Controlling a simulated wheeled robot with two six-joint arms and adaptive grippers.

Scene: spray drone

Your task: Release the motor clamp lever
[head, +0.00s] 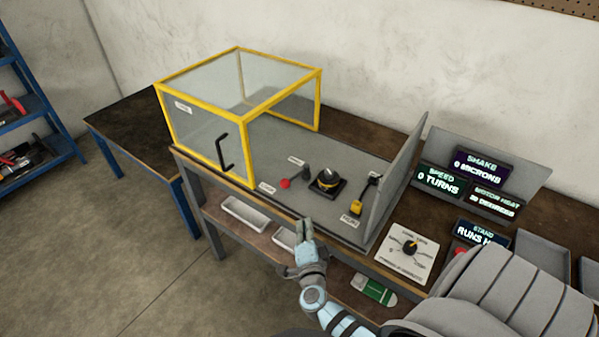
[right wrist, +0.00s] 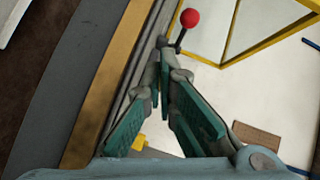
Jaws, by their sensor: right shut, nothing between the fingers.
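A lever with a red ball knob (head: 285,183) stands on the grey bench deck, left of the black motor mount (head: 327,182). The red knob (right wrist: 189,17) also shows at the top of the right wrist view, just beyond my fingertips. A second lever with a yellow handle (head: 357,208) stands right of the mount. The small labels are too small to read, so I cannot tell which lever is the motor clamp. My right gripper (head: 304,224) is shut and empty at the deck's front edge, apart from both levers; its fingers (right wrist: 165,50) meet in the wrist view. My left gripper is not in view.
A yellow-framed clear guard (head: 238,50) stands over the deck's left part. A grey upright panel (head: 396,180) borders the deck on the right. Beyond it are display screens (head: 440,180) and a dial plate (head: 407,250). White trays (head: 244,214) sit on the shelf below.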

